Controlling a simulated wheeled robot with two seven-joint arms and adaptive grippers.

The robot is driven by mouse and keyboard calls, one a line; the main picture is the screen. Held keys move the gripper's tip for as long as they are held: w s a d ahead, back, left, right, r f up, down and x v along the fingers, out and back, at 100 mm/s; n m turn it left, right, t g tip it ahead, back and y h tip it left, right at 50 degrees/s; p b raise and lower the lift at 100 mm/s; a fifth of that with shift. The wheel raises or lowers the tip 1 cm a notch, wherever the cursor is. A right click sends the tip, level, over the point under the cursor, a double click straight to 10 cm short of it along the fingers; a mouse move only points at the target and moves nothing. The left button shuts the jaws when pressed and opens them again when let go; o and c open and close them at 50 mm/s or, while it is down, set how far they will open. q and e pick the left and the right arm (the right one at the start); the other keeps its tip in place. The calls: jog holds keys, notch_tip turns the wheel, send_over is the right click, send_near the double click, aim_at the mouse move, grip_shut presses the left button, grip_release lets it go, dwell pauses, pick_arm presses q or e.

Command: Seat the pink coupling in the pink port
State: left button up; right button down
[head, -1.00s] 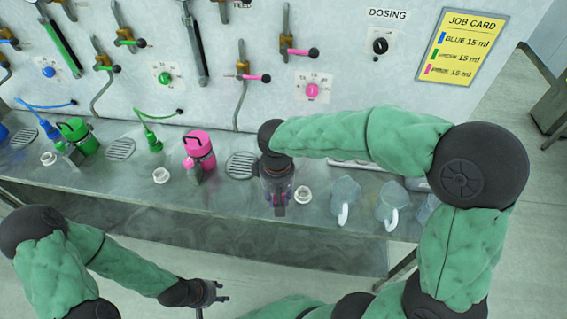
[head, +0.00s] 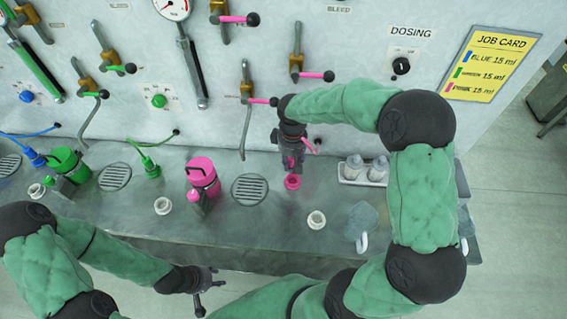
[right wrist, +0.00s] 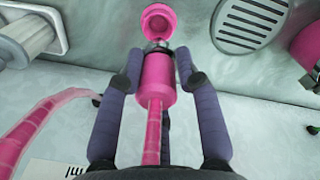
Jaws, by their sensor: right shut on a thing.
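The pink coupling (right wrist: 156,78) is held between the two fingers of my right gripper (right wrist: 156,82), with a pink hose trailing from its back. In the head view the right gripper (head: 292,158) points down, with the coupling (head: 294,160) partly hidden by the fingers. The pink port (head: 292,182) is a pink ring on the bench just below it. In the right wrist view the port (right wrist: 160,24) lies just past the coupling's metal tip, its opening visible; whether they touch I cannot tell. My left gripper (head: 208,287) is open and empty in front of the bench.
A pink-lidded canister (head: 203,175) and a drain grate (head: 249,189) stand left of the port. A white ring (head: 316,220) is in front of it. A tray of white bottles (head: 362,170) and a clear jug (head: 361,222) are to the right. The valve panel rises behind.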

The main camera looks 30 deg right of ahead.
jog(key=shift+w+d+f, duration=0.15)
jog(key=shift+w+d, duration=0.1)
jog(key=shift+w, duration=0.05)
jog(key=shift+s+f+b, duration=0.15)
jog(key=shift+f+b, duration=1.6)
jog(key=shift+f, duration=0.55)
jog(key=shift+f+b, duration=0.35)
jog(key=shift+f, duration=0.25)
jog(key=shift+f, duration=0.35)
jog(key=shift+f+b, duration=0.1)
jog(key=shift+b, duration=0.2)
jog(key=shift+f+b, duration=0.5)
jog(key=shift+f, duration=0.2)
